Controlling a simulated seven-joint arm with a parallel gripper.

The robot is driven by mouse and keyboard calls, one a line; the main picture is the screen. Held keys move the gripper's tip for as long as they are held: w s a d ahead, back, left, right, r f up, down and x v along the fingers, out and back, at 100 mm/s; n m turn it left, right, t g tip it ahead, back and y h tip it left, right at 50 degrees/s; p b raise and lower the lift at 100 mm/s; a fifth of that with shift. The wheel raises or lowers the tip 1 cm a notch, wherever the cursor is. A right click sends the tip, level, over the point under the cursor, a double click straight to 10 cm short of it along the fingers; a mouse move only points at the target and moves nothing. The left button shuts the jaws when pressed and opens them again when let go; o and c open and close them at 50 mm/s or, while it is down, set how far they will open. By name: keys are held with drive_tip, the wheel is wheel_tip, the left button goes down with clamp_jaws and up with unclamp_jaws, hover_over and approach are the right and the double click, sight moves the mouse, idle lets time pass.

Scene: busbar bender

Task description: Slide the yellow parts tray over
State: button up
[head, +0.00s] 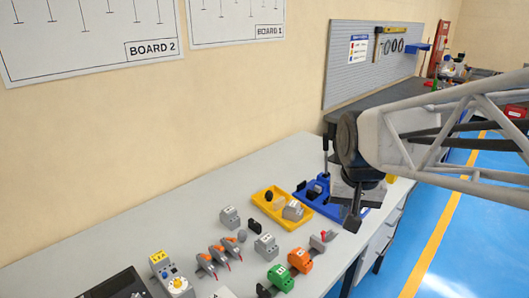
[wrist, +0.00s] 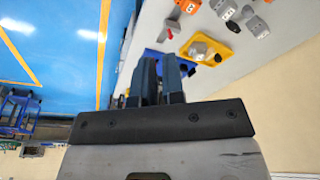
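The yellow parts tray (head: 271,214) lies on the grey bench in the head view, with a grey block and smaller dark and grey parts in it. It also shows in the wrist view (wrist: 227,51), beyond and right of the fingertips.
Grey blocks (head: 266,246), orange (head: 300,260) and green (head: 281,277) blocks and several pliers-like tools crowd the bench in front. The bench (head: 180,215) is clear at left, towards the wall.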

drive_tip(key=w+a+m, duration=0.2)
drive_tip(key=w+a, duration=0.1)
drive_tip(key=w, duration=1)
drive_tip(key=m+g, duration=0.2)
drive_tip(key=m, duration=0.4)
hover_over(258, 199)
drive_tip(key=w+d, duration=0.2)
wheel_tip(258, 199, down, 26)
drive_tip(key=shift+w+d, duration=0.1)
drive_tip(key=shift+w, duration=0.15)
drive_tip(key=shift+f, duration=0.1)
drive_tip(key=shift+f, duration=3.85)
